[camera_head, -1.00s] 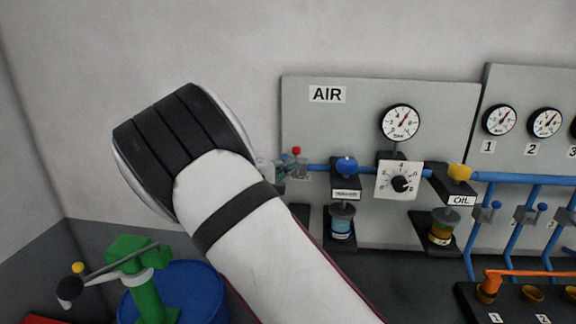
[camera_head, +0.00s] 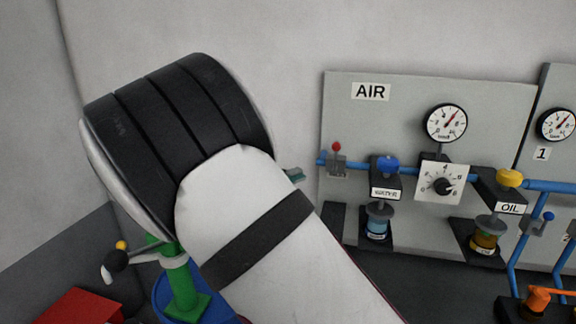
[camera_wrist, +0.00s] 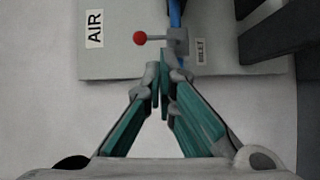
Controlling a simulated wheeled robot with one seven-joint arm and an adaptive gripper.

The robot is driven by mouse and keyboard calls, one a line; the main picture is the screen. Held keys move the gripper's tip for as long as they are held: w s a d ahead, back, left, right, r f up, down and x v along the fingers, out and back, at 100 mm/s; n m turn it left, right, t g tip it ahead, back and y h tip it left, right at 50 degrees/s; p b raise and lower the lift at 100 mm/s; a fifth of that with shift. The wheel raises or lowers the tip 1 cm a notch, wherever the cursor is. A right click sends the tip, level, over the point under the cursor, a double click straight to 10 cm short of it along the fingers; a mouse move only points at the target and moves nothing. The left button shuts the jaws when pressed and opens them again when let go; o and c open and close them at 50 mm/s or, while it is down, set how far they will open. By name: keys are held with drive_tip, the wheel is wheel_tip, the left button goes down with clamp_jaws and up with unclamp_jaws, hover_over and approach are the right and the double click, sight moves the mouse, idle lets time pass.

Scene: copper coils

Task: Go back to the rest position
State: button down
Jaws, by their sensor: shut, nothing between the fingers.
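My gripper (camera_wrist: 159,92) shows in the wrist view with its teal-lined fingers brought together at the tips and nothing between them. In the head view my white and black arm hides most of it; only a small teal finger part (camera_head: 294,174) shows past the arm's right edge. The red-knobbed inlet valve (camera_wrist: 140,38) lies just beyond the fingertips in the wrist view, and a gap seems to separate them. In the head view the same valve (camera_head: 337,160) sits at the left end of the blue air pipe, right of my arm.
The grey AIR panel (camera_head: 410,90) carries a gauge (camera_head: 445,123), a dial (camera_head: 440,184), a blue-capped unit (camera_head: 384,170) and a yellow-capped OIL unit (camera_head: 509,180). A green pump (camera_head: 183,290) on a blue drum stands lower left, near a red box (camera_head: 75,308). The upper wall is bare.

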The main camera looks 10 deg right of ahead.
drive_tip(key=s+d+r+m+g+y, duration=0.1)
drive_tip(key=s+d+m+g+y, duration=0.45)
drive_tip(key=s+d, duration=0.95)
drive_tip(key=s+a+r+y, duration=0.1)
drive_tip(key=s+a+y, duration=0.1)
drive_tip(key=s, duration=0.5)
drive_tip(key=s+a+r+t+y, duration=0.1)
drive_tip(key=s+a+y, duration=0.1)
drive_tip(key=s+y, duration=0.2)
drive_tip(key=s+a+r+y, duration=0.1)
drive_tip(key=s+a+y, duration=0.1)
drive_tip(key=s, duration=0.8)
drive_tip(key=shift+s+a+r+m+y, duration=0.2)
drive_tip(key=shift+r+m+y, duration=0.15)
drive_tip(key=shift+y, duration=0.3)
drive_tip(key=shift+w+t, duration=0.1)
drive_tip(key=shift+t, duration=0.15)
